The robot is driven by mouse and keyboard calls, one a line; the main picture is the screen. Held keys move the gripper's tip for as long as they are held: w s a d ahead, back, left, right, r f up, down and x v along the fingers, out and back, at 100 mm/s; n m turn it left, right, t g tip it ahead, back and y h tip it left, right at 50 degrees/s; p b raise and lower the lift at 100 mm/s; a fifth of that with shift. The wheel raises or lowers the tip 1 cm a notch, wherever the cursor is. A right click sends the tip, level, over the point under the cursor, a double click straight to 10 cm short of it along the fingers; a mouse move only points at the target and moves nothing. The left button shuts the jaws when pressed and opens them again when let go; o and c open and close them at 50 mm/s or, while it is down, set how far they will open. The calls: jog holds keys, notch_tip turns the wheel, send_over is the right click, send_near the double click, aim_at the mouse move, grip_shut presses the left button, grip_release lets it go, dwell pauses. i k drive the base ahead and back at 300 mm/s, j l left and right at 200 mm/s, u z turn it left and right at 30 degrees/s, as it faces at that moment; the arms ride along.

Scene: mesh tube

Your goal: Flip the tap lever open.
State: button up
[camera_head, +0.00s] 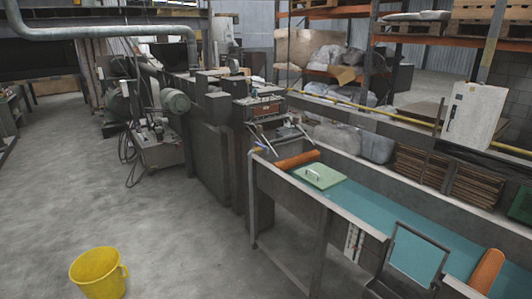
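I cannot make out a tap or a tap lever for certain in the head view. A pale green slab (319,176) lies on the teal belt, with a small silver bent handle (312,174) on its top. I cannot tell whether this handle is part of a tap. My gripper does not show in this view.
The teal belt (385,219) runs in a grey metal frame to the lower right, with orange rollers (297,160) (486,271). A yellow bucket (98,273) stands on the floor at lower left. Machinery (210,155) fills the middle. Open concrete floor (60,190) lies at left.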

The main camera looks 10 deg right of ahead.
aim_at(257, 144)
jog(key=i+j, duration=0.6)
jog(key=i, duration=0.3)
jog(key=i+j+z, duration=0.1)
jog(key=i, duration=0.45)
jog(key=i+j, duration=0.4)
jog(key=i, duration=0.15)
jog(key=i+j+z, duration=0.15)
jog(key=i, duration=0.4)
jog(key=i+j, duration=0.45)
jog(key=i+j+z, duration=0.1)
jog(key=i+j, duration=0.2)
jog(key=i, duration=0.3)
